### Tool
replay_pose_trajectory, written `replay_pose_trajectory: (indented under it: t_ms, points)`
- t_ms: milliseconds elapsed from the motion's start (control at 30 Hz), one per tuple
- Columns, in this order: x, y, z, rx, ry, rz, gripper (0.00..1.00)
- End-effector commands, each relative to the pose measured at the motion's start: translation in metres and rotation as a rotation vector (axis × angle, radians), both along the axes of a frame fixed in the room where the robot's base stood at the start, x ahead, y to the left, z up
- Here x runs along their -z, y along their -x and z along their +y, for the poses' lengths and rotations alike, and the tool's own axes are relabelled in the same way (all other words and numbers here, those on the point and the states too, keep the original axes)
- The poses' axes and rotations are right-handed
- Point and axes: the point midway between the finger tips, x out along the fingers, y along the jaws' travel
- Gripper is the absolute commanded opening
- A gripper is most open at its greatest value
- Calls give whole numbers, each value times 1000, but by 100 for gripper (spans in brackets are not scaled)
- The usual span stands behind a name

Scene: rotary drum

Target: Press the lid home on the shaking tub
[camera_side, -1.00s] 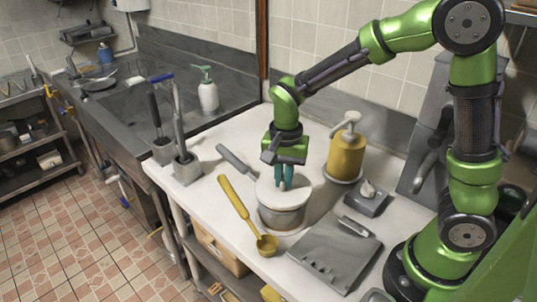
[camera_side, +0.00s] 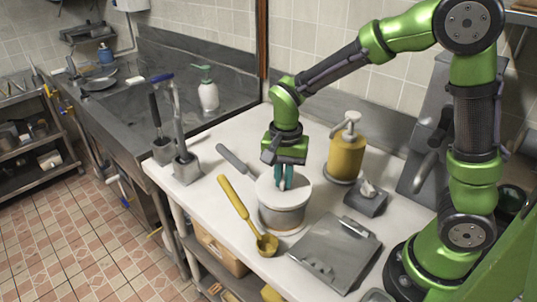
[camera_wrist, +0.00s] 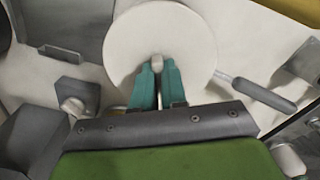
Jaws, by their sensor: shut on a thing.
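The white round lid (camera_side: 296,187) lies on top of the grey tub (camera_side: 284,217) on the white counter. In the wrist view the lid (camera_wrist: 185,30) fills the upper middle and hides the tub. My gripper (camera_side: 284,186) is above the lid's middle, with its teal fingers pointing down. In the wrist view its fingertips (camera_wrist: 157,66) are closed around a small pale knob at the lid's centre. The lid looks about level on the tub; whether it is fully seated all the way round I cannot tell.
A yellow ladle (camera_side: 240,212) is beside the tub on the left, close to it. A grey-handled tool (camera_side: 235,160) lies behind it. A yellow pump bottle (camera_side: 342,155), a small grey box (camera_side: 366,200) and a grey board (camera_side: 335,252) stand to the right.

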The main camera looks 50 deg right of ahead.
Motion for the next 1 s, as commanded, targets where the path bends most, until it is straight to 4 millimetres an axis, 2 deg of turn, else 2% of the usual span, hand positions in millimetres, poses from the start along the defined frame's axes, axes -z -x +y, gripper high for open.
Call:
replay_pose_trajectory:
  t_ms: [767,800,1000]
  points:
    - [19,0,0,1,0,2,0]
    - [19,0,0,1,0,1,14]
    - [19,0,0,0,1,1,42]
